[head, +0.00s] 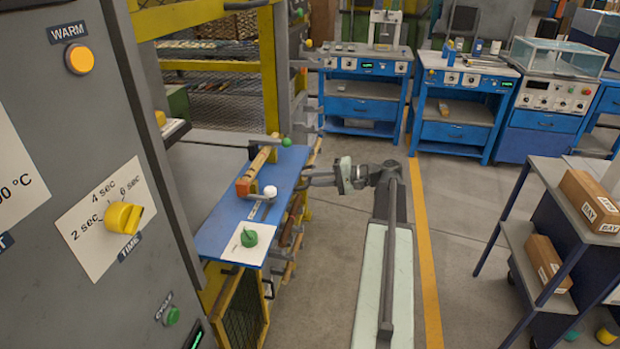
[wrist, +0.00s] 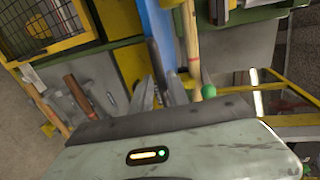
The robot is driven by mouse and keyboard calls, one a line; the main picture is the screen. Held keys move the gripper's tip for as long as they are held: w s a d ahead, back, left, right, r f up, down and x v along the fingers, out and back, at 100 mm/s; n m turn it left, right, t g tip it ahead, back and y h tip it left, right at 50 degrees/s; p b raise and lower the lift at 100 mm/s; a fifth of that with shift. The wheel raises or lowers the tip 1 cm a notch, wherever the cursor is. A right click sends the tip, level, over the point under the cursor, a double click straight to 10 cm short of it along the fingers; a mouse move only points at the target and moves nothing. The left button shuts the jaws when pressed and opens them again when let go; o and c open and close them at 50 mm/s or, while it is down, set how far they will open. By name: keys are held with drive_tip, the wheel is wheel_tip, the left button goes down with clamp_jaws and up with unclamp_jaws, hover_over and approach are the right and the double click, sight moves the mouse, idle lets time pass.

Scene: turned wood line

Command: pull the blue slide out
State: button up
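The blue slide (head: 222,213) is a flat blue board reaching out from the grey machine. A wooden rod (head: 263,153) with a green ball lies on it, and a white plate (head: 247,243) with a green knob sits at its near end. My gripper (head: 308,179) is at the slide's right edge. In the wrist view the slide (wrist: 159,28) is a narrow blue strip ahead of my fingers. My gripper (wrist: 160,94) is open there, with a dark bar (wrist: 155,62) just ahead, between the fingertips' lines. I cannot tell whether they touch.
The grey machine panel (head: 65,190) with a yellow dial stands at left. Blue workbenches (head: 365,105) line the back. A dark shelf cart (head: 560,250) with cardboard boxes stands at right. The floor (head: 470,255) between my arm and the cart is clear.

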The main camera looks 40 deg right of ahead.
drive_tip(key=shift+a, duration=0.1)
drive_tip(key=p+v, duration=0.1)
drive_tip(key=v, duration=0.6)
drive_tip(key=shift+s+d+p, duration=0.25)
drive_tip(key=shift+p, duration=0.05)
